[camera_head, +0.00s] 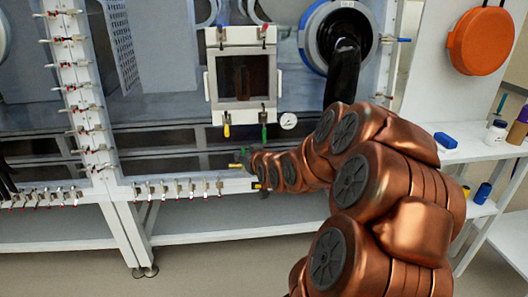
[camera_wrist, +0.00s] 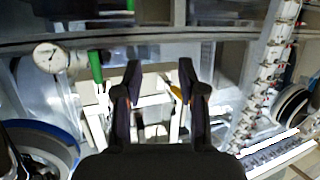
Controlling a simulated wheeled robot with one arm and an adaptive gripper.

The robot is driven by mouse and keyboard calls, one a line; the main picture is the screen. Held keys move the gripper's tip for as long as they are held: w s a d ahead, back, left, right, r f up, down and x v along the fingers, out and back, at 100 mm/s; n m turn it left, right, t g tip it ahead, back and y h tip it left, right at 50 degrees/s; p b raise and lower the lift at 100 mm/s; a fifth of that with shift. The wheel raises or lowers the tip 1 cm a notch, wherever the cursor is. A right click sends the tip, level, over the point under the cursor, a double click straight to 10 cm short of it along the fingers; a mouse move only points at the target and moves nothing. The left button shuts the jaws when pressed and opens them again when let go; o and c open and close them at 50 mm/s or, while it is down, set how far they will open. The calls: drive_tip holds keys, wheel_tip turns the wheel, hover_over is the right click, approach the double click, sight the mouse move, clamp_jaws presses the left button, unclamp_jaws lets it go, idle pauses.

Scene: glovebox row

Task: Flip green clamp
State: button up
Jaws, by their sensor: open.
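The green clamp (camera_head: 264,132) hangs at the lower right of a small white-framed door (camera_head: 241,110), its handle pointing down. It also shows as a green handle (camera_wrist: 96,67) in the wrist view, left of my gripper (camera_wrist: 159,78). My gripper is open, with nothing seen held between its two dark fingers. The green handle lies outside the fingers, apart from the left one. In the head view my arm's end is below the door and the clamp; its fingers are hard to make out there.
A yellow-handled clamp (camera_head: 226,130) hangs at the door's lower left and shows by the right finger (camera_wrist: 176,92). A round gauge (camera_head: 288,121) is right of the green clamp. A black glove (camera_head: 343,75) hangs from a blue-ringed port. A shelf (camera_head: 470,150) stands at right.

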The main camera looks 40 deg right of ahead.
sight(265, 137)
drive_tip(key=s+d+m+t+h+b, duration=0.2)
drive_tip(key=d+t+h+b, duration=0.1)
drive_tip(key=d, duration=0.6)
drive_tip(key=shift+x, duration=3.8)
drive_tip(key=shift+d+r, duration=0.1)
drive_tip(key=shift+d, duration=0.05)
drive_tip(key=shift+c, duration=0.3)
clamp_jaws()
